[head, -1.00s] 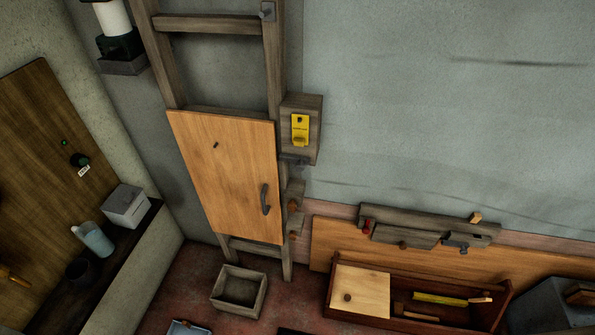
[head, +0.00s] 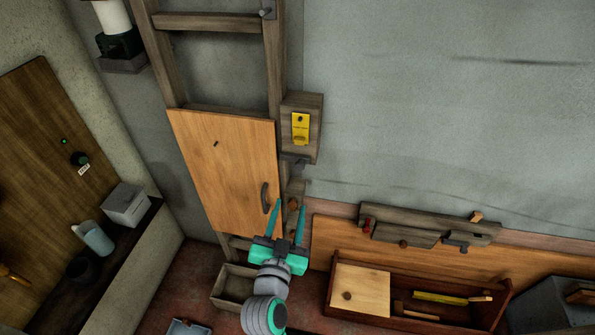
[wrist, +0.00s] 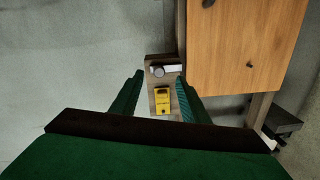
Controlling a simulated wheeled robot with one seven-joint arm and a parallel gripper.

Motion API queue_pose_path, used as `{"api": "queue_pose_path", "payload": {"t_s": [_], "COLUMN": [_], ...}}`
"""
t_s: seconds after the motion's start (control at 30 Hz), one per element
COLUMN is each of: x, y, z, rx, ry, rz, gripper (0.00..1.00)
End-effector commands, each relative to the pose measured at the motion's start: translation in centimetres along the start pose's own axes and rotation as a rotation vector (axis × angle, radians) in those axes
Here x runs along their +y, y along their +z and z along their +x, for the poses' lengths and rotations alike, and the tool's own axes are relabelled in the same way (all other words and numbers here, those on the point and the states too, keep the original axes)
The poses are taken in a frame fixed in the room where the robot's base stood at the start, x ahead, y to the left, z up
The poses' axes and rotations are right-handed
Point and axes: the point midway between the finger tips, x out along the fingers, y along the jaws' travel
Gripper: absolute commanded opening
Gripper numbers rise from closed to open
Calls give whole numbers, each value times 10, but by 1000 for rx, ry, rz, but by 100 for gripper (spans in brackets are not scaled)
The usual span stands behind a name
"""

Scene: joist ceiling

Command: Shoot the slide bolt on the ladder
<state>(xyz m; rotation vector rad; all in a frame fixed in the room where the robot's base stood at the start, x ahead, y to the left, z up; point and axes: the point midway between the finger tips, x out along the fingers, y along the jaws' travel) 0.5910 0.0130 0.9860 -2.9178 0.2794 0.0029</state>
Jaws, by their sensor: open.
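The wooden ladder (head: 275,60) stands against the wall with an orange-brown door panel (head: 222,165) on it. A grey fitting (head: 293,160) that looks like a slide bolt sits below a yellow plate (head: 300,128) on the ladder's right side. In the wrist view a light grey bar with a dark round knob (wrist: 165,70) shows beyond the fingers, near the yellow plate (wrist: 162,102). I cannot tell the bolt's position. My gripper (head: 288,205) is open and empty, fingers pointing up, in front of the door's lower right. It also shows in the wrist view (wrist: 158,78).
A dark curved handle (head: 265,198) is on the door just left of my fingers. A small wooden box (head: 222,300) is on the floor below. A brown toolbox (head: 420,322) stands right. The wall (head: 430,120) at upper right is bare.

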Motion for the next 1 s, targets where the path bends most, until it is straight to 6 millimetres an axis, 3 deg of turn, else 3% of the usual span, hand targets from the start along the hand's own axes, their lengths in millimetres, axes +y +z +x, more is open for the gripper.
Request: {"api": "queue_pose_path", "payload": {"t_s": [0.1, 0.23, 0.37, 0.8, 1.0], "x": [-6, -7, -7, -7, -6], "y": [-19, -25, -26, -28, -28], "z": [12, 18, 28, 99, 119], "rx": [24, 32, 32, 31, 30], "ry": [24, 38, 40, 35, 35], "rz": [37, 53, 54, 55, 53], "gripper": [41, 41, 41, 41, 41]}}
